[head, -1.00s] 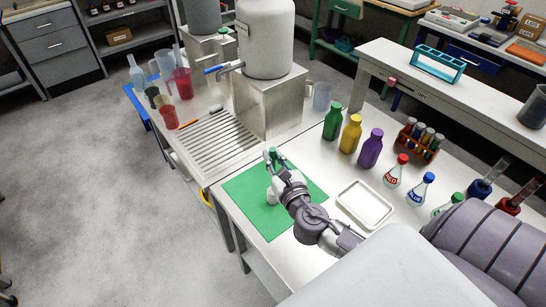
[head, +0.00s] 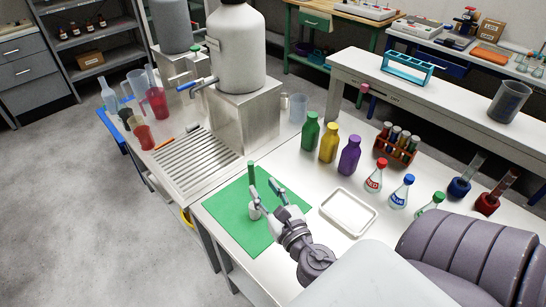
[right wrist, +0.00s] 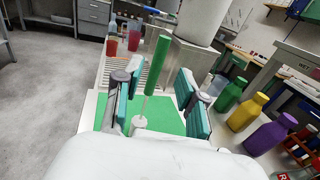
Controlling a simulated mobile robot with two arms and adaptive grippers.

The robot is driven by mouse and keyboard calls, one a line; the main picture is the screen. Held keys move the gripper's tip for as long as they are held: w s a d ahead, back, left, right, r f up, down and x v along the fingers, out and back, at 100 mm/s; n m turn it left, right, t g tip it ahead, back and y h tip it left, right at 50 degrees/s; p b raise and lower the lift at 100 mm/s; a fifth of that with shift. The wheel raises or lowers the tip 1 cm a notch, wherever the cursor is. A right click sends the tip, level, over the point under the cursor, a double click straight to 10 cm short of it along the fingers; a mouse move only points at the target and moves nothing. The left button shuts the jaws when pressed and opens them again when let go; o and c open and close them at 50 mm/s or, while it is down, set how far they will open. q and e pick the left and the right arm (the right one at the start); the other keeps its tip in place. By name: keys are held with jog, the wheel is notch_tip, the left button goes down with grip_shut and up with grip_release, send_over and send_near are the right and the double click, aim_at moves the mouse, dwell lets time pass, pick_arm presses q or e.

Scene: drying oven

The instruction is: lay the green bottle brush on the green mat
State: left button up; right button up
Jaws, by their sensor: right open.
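The green bottle brush (head: 252,174) stands upright, with its green head on top and a thin pale stem below. Its lower end is at a small white holder (head: 254,211) on the green mat (head: 228,212). The right wrist view shows the brush head (right wrist: 157,66), the stem and the white holder (right wrist: 139,123) between my finger lines. My right gripper (head: 264,188) is open, close beside the brush on its front right side. In the right wrist view its fingers (right wrist: 157,85) are spread wide with nothing clasped. My left gripper is not in view.
A white tray (head: 349,231) lies right of the mat. Green, yellow and purple bottles (head: 328,144) stand behind it, with flasks to the right. A metal drip grate (head: 192,160) and a large tank (head: 236,45) are behind the mat. The mat's left part is bare.

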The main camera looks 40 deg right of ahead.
jog(key=shift+s+a+r+b, duration=0.1)
jog(key=shift+s+a+b, duration=0.2)
jog(key=shift+s, duration=0.75)
jog(key=shift+s+a+b, duration=0.15)
jog(key=shift+s+b, duration=0.1)
jog(key=shift+s, duration=0.8)
